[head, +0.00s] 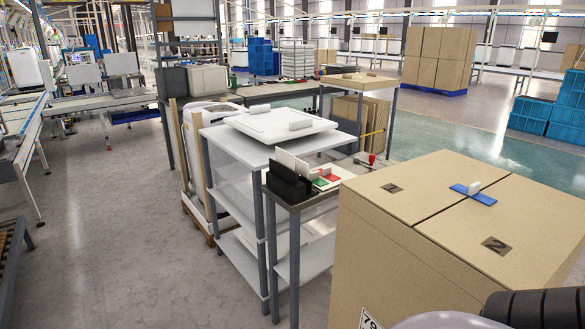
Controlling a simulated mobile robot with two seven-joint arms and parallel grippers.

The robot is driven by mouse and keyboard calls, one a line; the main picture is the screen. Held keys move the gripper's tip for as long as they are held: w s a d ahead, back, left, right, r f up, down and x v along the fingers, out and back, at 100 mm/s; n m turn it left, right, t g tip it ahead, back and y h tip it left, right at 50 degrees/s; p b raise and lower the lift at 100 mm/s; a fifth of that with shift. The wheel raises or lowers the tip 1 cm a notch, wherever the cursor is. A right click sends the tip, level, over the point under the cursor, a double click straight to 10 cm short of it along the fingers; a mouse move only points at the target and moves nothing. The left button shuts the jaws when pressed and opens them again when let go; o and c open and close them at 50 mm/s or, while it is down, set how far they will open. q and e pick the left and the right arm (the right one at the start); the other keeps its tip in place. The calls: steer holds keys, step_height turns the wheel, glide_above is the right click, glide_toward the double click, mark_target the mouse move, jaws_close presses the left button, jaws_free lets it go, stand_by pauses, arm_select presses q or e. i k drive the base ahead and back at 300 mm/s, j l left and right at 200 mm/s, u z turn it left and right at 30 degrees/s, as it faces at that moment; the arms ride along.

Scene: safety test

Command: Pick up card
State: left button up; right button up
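A white card (287,160) stands upright in a black holder (287,184) on the small dark-topped table (340,164). Beside the holder lie a green flat piece (321,182) and a red flat piece (332,177), with small pale blocks on or by them. A blue flat piece (482,198) with a pale upright block lies on top of the large cardboard box (390,215). I cannot tell which of these the task calls the card. Neither of my grippers is in view; only a dark ribbed part and a pale rounded part, probably mine, show at the lower right.
The large box fills the right foreground and hides part of the small table. A white shelf unit (262,148) with a white lidded tray stands left of the table. A wooden-topped table (362,79) is behind. Grey floor (130,240) is open at the left.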

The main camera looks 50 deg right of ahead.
mark_target(302, 167)
steer(key=i+l+z, duration=0.1)
steer(key=i+z, duration=0.8)
steer(key=k+j, duration=0.05)
steer(key=k, duration=0.05)
